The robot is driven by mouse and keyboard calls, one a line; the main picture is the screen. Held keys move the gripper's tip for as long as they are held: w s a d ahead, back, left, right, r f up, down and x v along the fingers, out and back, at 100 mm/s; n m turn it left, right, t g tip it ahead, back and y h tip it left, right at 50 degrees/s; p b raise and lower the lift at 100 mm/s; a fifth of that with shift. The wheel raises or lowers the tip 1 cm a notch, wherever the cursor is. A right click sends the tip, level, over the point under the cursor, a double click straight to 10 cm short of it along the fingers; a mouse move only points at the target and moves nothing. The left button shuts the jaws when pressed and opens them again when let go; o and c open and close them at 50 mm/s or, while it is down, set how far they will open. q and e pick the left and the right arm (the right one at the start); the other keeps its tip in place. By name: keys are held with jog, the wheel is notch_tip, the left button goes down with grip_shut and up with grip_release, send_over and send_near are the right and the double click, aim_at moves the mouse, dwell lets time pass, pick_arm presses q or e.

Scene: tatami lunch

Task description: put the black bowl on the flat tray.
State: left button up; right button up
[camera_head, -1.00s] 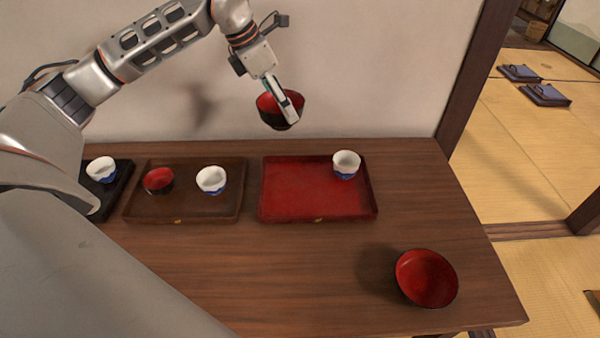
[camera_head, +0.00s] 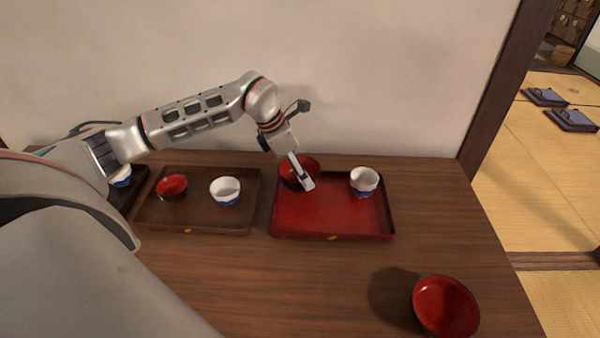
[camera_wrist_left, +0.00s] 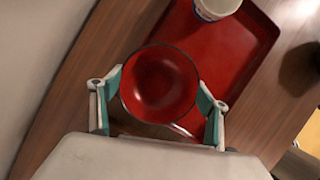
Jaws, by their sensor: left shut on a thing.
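The black bowl (camera_head: 288,172), red inside, is held between the fingers of my left gripper (camera_head: 303,176). It is level or nearly so, over the back left corner of the red tray (camera_head: 330,222). I cannot tell whether its base touches the tray. In the left wrist view, the bowl (camera_wrist_left: 160,84) sits between the two fingers of the gripper (camera_wrist_left: 160,102), with the red tray (camera_wrist_left: 235,62) beyond it. The bowl's underside is hidden there. My right gripper is not in view.
A white and blue cup (camera_head: 364,181) stands at the red tray's back right. Left is a brown tray (camera_head: 205,227) with a small red bowl (camera_head: 172,186) and a white cup (camera_head: 225,190). Another black-red bowl (camera_head: 446,306) is at the front right. The table's front middle is clear.

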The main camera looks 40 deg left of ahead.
pick_arm(q)
jog(key=shift+f, duration=0.65)
jog(key=shift+f, duration=0.1)
jog(key=o, duration=1.1)
jog(key=shift+o, duration=0.2)
jog(key=shift+r, duration=0.35)
jog(key=p+v, duration=0.1)
jog(key=v, duration=1)
jog(key=shift+r, duration=0.25)
